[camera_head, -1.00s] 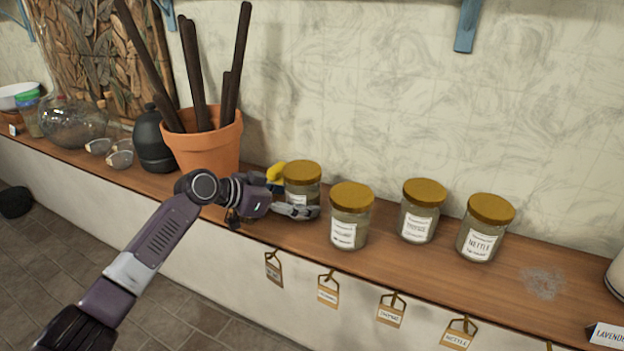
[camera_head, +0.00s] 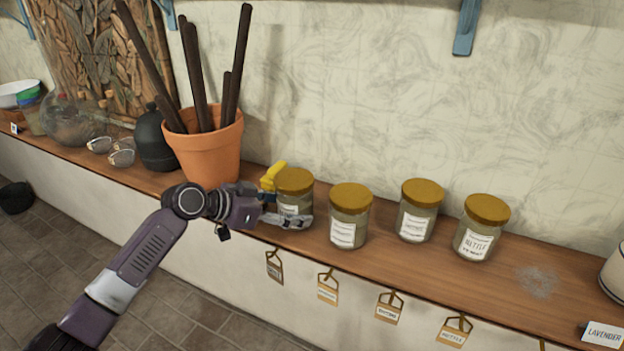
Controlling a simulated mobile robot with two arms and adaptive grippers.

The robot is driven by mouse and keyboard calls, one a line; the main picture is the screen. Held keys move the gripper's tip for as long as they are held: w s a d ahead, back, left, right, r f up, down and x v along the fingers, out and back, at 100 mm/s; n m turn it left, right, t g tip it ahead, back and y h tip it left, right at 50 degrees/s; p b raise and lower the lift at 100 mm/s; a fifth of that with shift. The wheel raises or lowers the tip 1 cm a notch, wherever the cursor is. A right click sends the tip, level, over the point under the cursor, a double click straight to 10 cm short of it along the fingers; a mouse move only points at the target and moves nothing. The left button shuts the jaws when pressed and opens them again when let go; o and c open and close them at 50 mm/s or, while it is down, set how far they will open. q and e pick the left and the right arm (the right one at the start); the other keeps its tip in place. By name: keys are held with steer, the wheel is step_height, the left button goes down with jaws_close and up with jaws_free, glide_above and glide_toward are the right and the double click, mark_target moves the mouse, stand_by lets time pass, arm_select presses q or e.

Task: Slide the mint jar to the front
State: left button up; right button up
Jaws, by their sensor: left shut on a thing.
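A glass jar with a gold lid (camera_head: 294,181) stands at the left end of a group of jars on the wooden shelf. I take it for the mint jar, but its label is mostly hidden by my gripper. My left gripper (camera_head: 285,197) is shut on this jar, with a yellow finger part behind it and a grey finger across its front. The jar is upright and close to the shelf's front edge. My right gripper is not in view.
Another gold-lidded jar (camera_head: 349,216) stands close on the right, then a further jar (camera_head: 420,211) and the nettle jar (camera_head: 482,228). A terracotta pot (camera_head: 208,152) with dark sticks stands behind my gripper. Paper tags (camera_head: 327,288) hang along the shelf's front edge.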

arm_select(q)
steer(key=o, duration=0.9)
steer(key=shift+f, duration=0.15)
steer(key=shift+o, duration=0.2)
